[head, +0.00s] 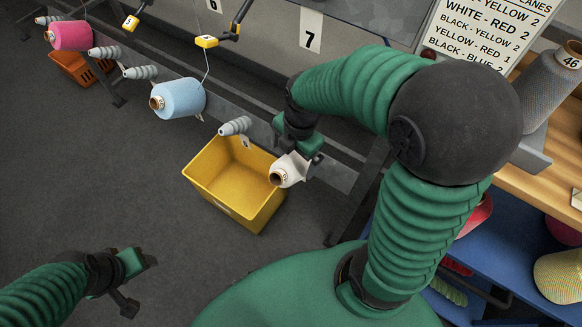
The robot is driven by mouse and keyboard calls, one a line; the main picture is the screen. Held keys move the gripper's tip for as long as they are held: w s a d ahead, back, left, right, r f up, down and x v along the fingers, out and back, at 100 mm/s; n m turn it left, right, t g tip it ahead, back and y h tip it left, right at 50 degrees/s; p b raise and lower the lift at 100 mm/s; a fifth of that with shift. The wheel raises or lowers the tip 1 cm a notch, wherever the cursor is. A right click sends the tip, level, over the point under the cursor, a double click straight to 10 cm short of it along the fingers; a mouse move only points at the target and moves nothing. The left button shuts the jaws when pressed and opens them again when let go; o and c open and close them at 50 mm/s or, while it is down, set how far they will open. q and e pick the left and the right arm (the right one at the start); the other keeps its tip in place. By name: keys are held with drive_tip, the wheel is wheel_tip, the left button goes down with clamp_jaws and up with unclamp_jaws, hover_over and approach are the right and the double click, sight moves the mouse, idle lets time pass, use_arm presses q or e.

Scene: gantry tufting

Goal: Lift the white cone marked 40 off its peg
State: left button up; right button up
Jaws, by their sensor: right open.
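A white cone (288,171) with a brown core end sits in front of the rail, at the right edge of the yellow bin. Its peg is hidden, and its number is too small to read. My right gripper (299,151) is open at the back of the white cone, with its fingers close to it; I cannot tell whether they touch. My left gripper (141,281) is low at the left, over the floor, empty and apparently open.
A yellow bin (213,194) stands below. A blue cone (178,98), a pink cone (70,36) and an empty grey ridged peg (235,126) line the rail. A grey cone (550,88) marked 46 is at the right. The floor (95,175) at left is clear.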

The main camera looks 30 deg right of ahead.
drive_tip(key=f, duration=0.2)
drive_tip(key=f+b, duration=0.1)
drive_tip(key=f, duration=0.2)
drive_tip(key=shift+w+d+f, duration=0.25)
drive_tip(key=shift+f, duration=0.15)
drive_tip(key=shift+w+a+f+b, duration=0.1)
drive_tip(key=shift+a+f+b, duration=0.2)
drive_tip(key=shift+f, duration=0.1)
drive_tip(key=shift+a, duration=0.1)
drive_tip(key=shift+d, duration=0.25)
drive_tip(key=c, duration=0.7)
drive_tip(key=shift+a, duration=0.1)
drive_tip(key=c, duration=0.8)
drive_tip(key=o, duration=0.9)
drive_tip(key=c, duration=1.5)
use_arm(q)
drive_tip(key=shift+d+f+p, duration=0.2)
drive_tip(key=shift+f+p, duration=0.25)
drive_tip(key=shift+p, duration=0.15)
use_arm(e)
drive_tip(key=shift+o, duration=0.2)
drive_tip(key=shift+s+a+r, duration=0.2)
drive_tip(key=shift+a+r, duration=0.25)
